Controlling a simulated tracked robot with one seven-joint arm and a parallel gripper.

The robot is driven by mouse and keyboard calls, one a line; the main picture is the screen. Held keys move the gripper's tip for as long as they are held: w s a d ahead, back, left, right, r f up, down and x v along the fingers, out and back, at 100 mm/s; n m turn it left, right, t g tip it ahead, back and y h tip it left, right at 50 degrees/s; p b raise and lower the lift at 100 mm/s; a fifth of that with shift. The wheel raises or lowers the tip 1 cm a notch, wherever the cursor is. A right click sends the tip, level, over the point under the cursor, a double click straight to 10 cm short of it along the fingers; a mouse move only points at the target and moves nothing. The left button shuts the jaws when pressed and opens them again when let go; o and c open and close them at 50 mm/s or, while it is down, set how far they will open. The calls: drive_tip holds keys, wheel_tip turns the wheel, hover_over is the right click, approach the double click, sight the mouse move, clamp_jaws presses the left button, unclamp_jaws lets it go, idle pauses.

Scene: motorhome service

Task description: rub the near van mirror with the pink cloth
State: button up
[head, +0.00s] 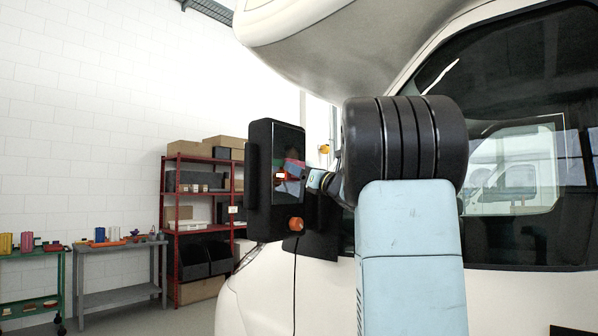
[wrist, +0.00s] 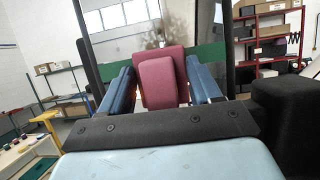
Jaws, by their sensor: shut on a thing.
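The near van mirror (head: 262,200) is a tall black housing left of my arm in the head view, with its glass turned partly toward me. The glass shows small pink and blue patches that look like a reflection. My gripper (head: 316,181) is beside the glass, largely hidden behind my arm's black joint. In the wrist view my gripper (wrist: 160,72) has two blue fingers shut on the pink cloth (wrist: 158,84), which sticks out ahead between them. The dark-framed mirror stands in front of it there. Whether the cloth touches the glass I cannot tell.
The white van body and its dark side window (head: 525,130) fill the right. A red shelf unit (head: 173,225) with boxes stands behind the mirror. A grey bench (head: 118,297) and a green trolley (head: 30,255) stand along the left wall. A cable hangs below the mirror.

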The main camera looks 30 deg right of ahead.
sight(300, 157)
drive_tip(key=shift+w+d, duration=1.05)
drive_tip(key=shift+d, duration=1.25)
drive_tip(key=shift+s+a+r, duration=0.25)
drive_tip(key=shift+a, duration=0.4)
drive_tip(key=shift+s+a+r, duration=0.2)
drive_tip(key=shift+a+r, duration=0.1)
drive_tip(key=shift+a, duration=0.3)
drive_tip(key=shift+s+a+r, duration=0.25)
drive_tip(key=shift+a, duration=0.4)
drive_tip(key=shift+s+a+r, duration=0.3)
drive_tip(key=shift+a+r, duration=0.1)
drive_tip(key=shift+a, duration=0.3)
drive_tip(key=shift+s+a+r, duration=0.3)
drive_tip(key=shift+a+r, duration=0.1)
drive_tip(key=shift+a, duration=0.25)
drive_tip(key=shift+w+d, duration=0.3)
drive_tip(key=shift+d, duration=0.6)
drive_tip(key=shift+w+d, duration=0.3)
drive_tip(key=shift+d, duration=0.6)
drive_tip(key=shift+w+d, duration=0.4)
drive_tip(key=shift+d, duration=0.35)
drive_tip(key=shift+w+d, duration=0.35)
drive_tip(key=shift+d, duration=0.35)
drive_tip(key=shift+s, duration=0.1)
